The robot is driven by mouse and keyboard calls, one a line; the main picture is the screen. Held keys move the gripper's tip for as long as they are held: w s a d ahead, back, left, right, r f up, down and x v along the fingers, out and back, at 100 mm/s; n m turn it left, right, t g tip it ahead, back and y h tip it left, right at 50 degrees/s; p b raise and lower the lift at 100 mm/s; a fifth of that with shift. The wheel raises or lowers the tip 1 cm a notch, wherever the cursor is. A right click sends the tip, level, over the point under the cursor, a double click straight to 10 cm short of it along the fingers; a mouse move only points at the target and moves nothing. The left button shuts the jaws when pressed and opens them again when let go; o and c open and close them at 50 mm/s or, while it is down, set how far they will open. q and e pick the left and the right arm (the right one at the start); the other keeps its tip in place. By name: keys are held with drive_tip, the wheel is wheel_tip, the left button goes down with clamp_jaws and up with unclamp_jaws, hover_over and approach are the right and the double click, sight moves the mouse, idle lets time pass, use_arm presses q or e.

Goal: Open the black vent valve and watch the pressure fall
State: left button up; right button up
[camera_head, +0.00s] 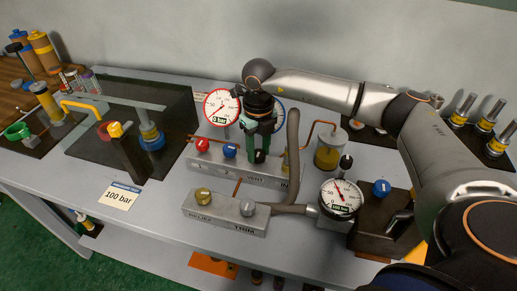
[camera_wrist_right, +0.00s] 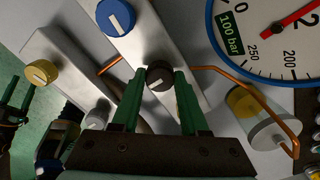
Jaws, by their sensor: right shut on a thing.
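The black vent valve knob (camera_head: 260,156) stands on the grey manifold block (camera_head: 222,168), by the VENT lettering. My right gripper (camera_head: 260,146) reaches down over it with green fingers. In the wrist view the knob (camera_wrist_right: 159,78) sits between the fingertips, shut on it; its white pointer mark is slanted. The blue-rimmed gauge (camera_wrist_right: 262,72) has a red needle and a green label reading 100 bar; in the head view my gripper mostly hides it. Part of my left gripper (camera_wrist_right: 14,92) seems to show at the wrist view's left edge.
Red (camera_head: 202,145) and blue (camera_head: 230,150) knobs share the manifold. In front is a block with relief (camera_head: 203,194) and trim (camera_head: 247,208) knobs. A black-rimmed gauge (camera_head: 340,198), grey hose (camera_head: 292,150) and copper pipe stand close by. A 100 bar card (camera_head: 121,196) lies left.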

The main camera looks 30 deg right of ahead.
clamp_jaws()
drive_tip(key=n+b, duration=0.1)
drive_tip(key=n, duration=0.2)
drive_tip(key=n+b, duration=0.1)
drive_tip(key=n, duration=0.3)
drive_tip(key=n+b, duration=0.1)
drive_tip(key=n, duration=0.3)
drive_tip(key=shift+n, duration=0.4)
drive_tip(key=shift+n+b, duration=0.6)
drive_tip(key=shift+n, duration=1.2)
